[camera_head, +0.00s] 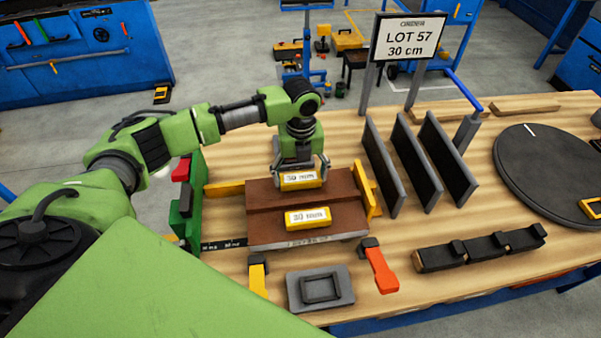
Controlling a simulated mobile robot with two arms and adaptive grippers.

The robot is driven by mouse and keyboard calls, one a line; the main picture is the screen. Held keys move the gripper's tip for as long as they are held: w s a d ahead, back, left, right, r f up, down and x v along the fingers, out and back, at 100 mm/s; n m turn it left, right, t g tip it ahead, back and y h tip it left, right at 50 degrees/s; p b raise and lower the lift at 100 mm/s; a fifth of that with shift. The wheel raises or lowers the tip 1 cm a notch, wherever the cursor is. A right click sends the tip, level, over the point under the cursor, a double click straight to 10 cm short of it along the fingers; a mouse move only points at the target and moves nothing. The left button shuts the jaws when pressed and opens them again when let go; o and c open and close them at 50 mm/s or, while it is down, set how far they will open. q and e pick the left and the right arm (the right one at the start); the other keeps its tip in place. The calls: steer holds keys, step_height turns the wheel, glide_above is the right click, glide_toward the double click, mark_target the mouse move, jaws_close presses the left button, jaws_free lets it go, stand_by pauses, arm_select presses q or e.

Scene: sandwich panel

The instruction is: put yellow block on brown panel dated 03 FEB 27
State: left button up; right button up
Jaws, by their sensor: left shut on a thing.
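My left gripper (300,172) points down over the far part of the brown panel and is shut on a yellow block (301,180) with a white label that seems to read "30 mm". I cannot tell whether this block touches the panel. A second yellow block (308,218) with a similar, blurred label lies on the nearer part of the brown panel (266,226). The panel lies flat on the wooden bench, with a small label (315,241) on its front edge, too small to read. My right gripper is not in view.
Three upright dark panels (410,160) stand right of the brown panel. A sign (408,37) reads "ORDER LOT 57 30 cm". An orange-red clamp (380,268), a yellow clamp (258,277) and a grey tray (320,287) are in front. A round dark disc (550,170) lies at right.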

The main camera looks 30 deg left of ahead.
mark_target(301, 177)
arm_select(q)
steer(key=shift+f, duration=0.35)
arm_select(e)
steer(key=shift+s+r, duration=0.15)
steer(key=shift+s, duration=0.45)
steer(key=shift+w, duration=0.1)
arm_select(q)
steer(key=o, duration=1.2)
steer(key=shift+f, duration=0.1)
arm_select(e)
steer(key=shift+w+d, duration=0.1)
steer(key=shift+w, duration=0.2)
arm_select(q)
steer(key=shift+r, duration=0.25)
step_height(301, 177, up, 12)
steer(key=b, duration=0.3)
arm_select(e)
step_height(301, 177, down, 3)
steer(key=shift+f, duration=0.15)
